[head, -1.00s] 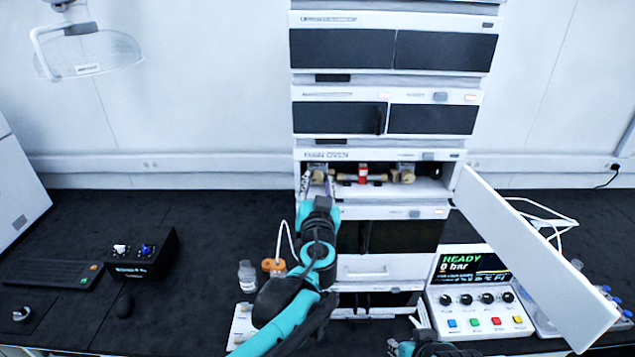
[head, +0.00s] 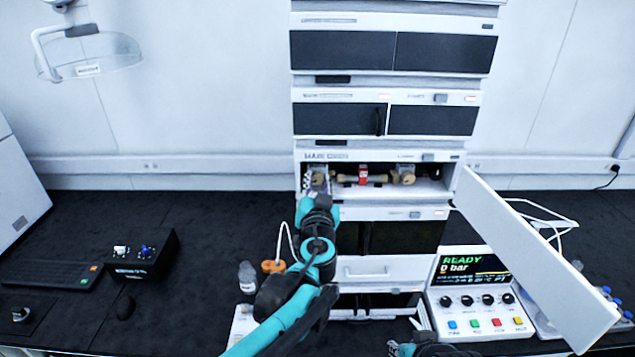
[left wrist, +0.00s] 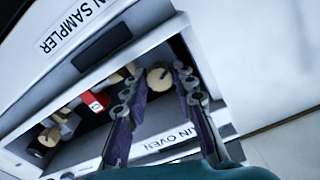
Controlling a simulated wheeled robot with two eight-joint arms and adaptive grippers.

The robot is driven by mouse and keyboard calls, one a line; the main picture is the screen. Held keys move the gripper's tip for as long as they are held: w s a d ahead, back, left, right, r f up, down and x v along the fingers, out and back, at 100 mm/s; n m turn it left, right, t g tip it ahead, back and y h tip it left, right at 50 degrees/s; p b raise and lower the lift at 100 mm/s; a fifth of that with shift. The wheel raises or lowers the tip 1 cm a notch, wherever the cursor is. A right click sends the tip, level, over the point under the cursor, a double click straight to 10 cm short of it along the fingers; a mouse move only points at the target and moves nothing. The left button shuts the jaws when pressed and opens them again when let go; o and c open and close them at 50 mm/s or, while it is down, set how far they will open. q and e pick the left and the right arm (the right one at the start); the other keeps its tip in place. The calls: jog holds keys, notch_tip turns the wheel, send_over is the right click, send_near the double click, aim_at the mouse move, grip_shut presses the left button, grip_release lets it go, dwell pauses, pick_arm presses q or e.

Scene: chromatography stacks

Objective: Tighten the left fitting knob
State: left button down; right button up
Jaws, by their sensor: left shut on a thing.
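The left fitting knob (head: 319,178) is a tan round knob at the left end of the column assembly in the open oven compartment. In the left wrist view the knob (left wrist: 160,77) sits between the two fingertips. My left gripper (head: 316,187) reaches in from below and in front, shut on the knob; its fingers (left wrist: 156,94) also show in the wrist view. The red-banded column (head: 363,175) and the right fitting knob (head: 404,177) lie to the right. My right gripper (head: 424,332) shows only partly at the bottom edge; its jaw state is unclear.
The white oven door (head: 535,255) stands open to the right. A control box (head: 480,290) reads READY, 0 bar. A small bottle (head: 247,277) and an orange item (head: 273,266) stand left of the stack.

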pick_arm(q)
jog(key=m, duration=0.5)
jog(key=shift+m, duration=0.3)
jog(key=m, duration=1.1)
jog(key=shift+p, duration=0.3)
jog(key=m, duration=0.5)
jog(key=shift+m, duration=0.3)
jog(key=shift+f, duration=0.1)
jog(key=c, duration=1.5)
grip_release()
